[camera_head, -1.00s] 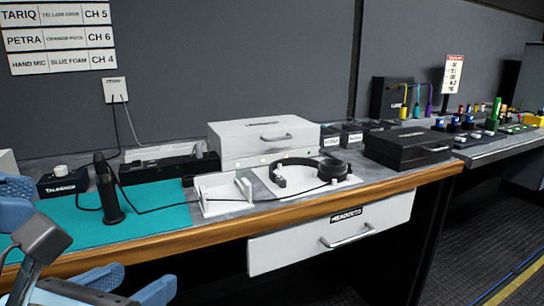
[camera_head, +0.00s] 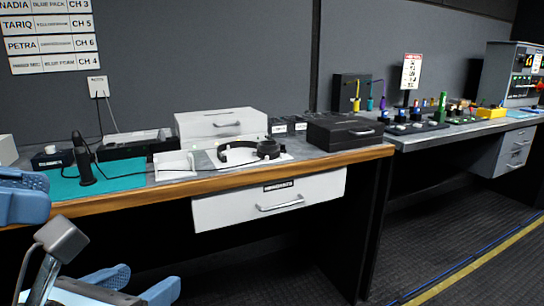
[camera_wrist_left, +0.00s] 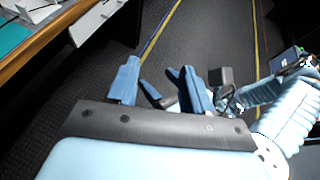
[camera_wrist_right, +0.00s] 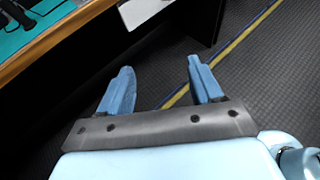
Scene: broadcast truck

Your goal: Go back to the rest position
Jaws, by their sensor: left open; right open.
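My left gripper (camera_head: 36,194) is at the left edge of the head view, partly cut off, in front of the desk's front edge. In the left wrist view its two blue fingers (camera_wrist_left: 160,68) are apart with only floor and parts of my other arm beyond them. My right gripper (camera_head: 146,282) is low at the left of the head view, below the desk top. In the right wrist view its fingers (camera_wrist_right: 160,66) are spread over bare floor. Both grippers are open and empty.
The wood-edged desk (camera_head: 235,178) holds a black handheld microphone (camera_head: 84,160), a teal mat (camera_head: 120,183), a headset (camera_head: 240,155), a white case (camera_head: 195,124) and a black case (camera_head: 335,131). The "Headsets" drawer (camera_head: 235,211) is below. Dark floor (camera_head: 450,220) is clear at right.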

